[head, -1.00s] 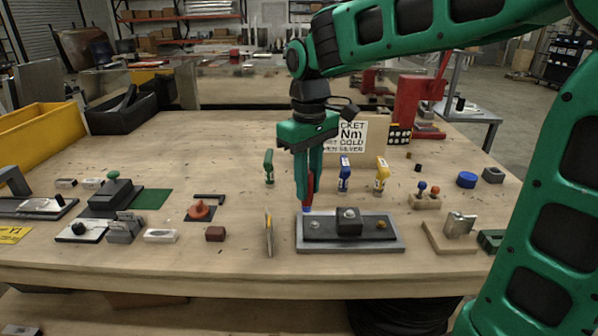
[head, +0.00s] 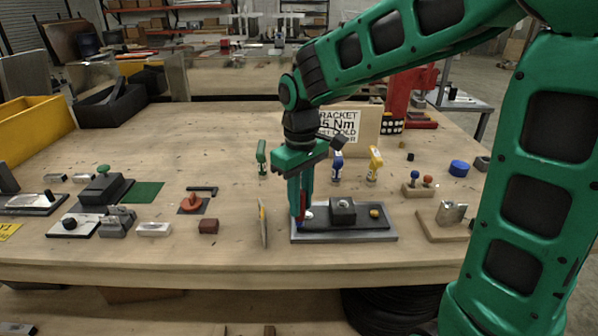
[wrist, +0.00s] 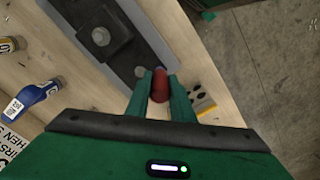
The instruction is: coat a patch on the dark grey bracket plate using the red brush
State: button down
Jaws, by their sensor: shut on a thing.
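The dark grey bracket plate (head: 361,222) lies on a lighter grey base on the bench. It carries a raised dark block with a bolt on top, a silver bolt at its left end and a gold one at its right. My gripper (head: 301,199) is above the plate's left end, shut on the red brush (head: 302,210). The brush points down, and its blue tip is low at the left edge; I cannot tell whether it touches. The wrist view shows the red brush (wrist: 159,86) between the fingers beside the plate (wrist: 117,45). Its tip is hidden there.
A wooden block with a metal clip (head: 452,213) is to the right.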

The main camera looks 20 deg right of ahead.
jog(key=shift+s+d, duration=0.3)
jog(key=shift+d, duration=0.45)
jog(key=shift+s+d+f, duration=0.1)
jog(key=shift+d, duration=0.2)
jog(key=shift+s+d, duration=0.2)
jog(key=shift+d, duration=0.45)
jog(key=shift+s+d, duration=0.1)
jog(key=shift+d, duration=0.2)
jog(key=shift+w+a, duration=0.2)
jog(key=shift+a, duration=0.45)
jog(key=shift+w+a, duration=0.25)
jog(key=shift+a, duration=0.35)
jog(key=shift+w+a, duration=0.2)
jog(key=shift+a, duration=0.45)
jog(key=shift+w+a, duration=0.1)
jog(key=shift+a, duration=0.1)
jog(key=shift+d+r, duration=0.1)
jog(key=shift+r, duration=3.9)
jog(key=shift+s+f, duration=0.1)
jog(key=shift+s, duration=0.1)
